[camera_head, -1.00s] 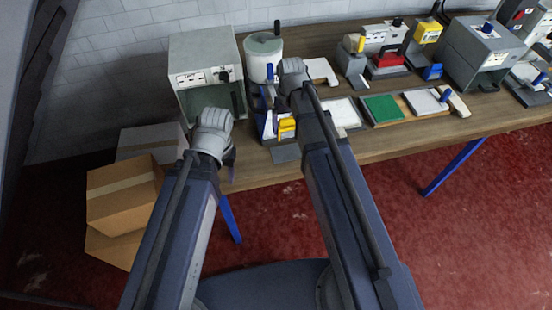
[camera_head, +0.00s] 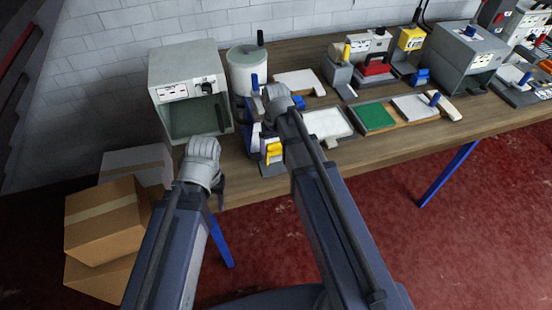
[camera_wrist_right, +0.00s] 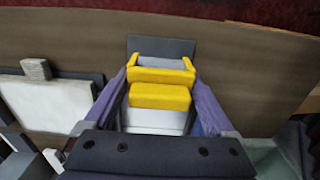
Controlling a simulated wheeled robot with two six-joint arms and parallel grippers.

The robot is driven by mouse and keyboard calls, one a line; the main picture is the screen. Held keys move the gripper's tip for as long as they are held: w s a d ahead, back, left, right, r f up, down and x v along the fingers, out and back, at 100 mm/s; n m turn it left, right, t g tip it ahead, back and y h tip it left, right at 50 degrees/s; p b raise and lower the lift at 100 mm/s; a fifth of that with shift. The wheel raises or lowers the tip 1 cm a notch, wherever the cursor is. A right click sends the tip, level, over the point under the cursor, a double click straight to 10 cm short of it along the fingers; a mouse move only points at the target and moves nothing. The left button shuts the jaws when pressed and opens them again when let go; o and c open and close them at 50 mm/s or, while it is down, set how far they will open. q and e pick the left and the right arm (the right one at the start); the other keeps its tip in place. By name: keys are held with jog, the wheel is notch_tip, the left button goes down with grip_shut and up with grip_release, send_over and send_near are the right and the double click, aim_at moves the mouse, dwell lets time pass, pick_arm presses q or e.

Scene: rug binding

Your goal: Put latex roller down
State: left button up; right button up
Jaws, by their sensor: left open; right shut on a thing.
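The latex roller (camera_wrist_right: 160,96) appears to be the yellow-framed tool with a grey cylinder between my right gripper's fingers in the right wrist view. My right gripper (camera_wrist_right: 160,78) is shut on it. In the head view the yellow part (camera_head: 273,150) shows below my right wrist, low at the table's front edge. A dark grey plate (camera_wrist_right: 160,46) lies just beyond or under the roller; I cannot tell whether they touch. My left gripper (camera_head: 218,190) is open and empty in front of the table's left end, its fingers partly hidden.
A grey open-fronted box (camera_head: 190,62) and a white pot (camera_head: 247,70) stand behind. A white tray (camera_head: 326,123) and a green pad (camera_head: 375,117) lie to the right. Cardboard boxes (camera_head: 105,220) stand on the floor at left. The front wooden strip (camera_head: 400,150) is clear.

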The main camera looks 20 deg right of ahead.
aim_at(276, 156)
jog(key=shift+f+b, duration=1.4)
jog(key=shift+f, duration=0.3)
jog(key=shift+f, duration=0.15)
jog(key=o, duration=1.1)
jog(key=shift+o, duration=0.2)
jog(key=shift+r, duration=0.2)
notch_tip(276, 156, up, 12)
jog(key=p, duration=1.2)
jog(key=s+a+n+h, duration=0.1)
jog(key=s+a+n, duration=0.2)
jog(key=s+a, duration=0.7)
jog(key=s, duration=0.4)
jog(key=shift+a, duration=0.25)
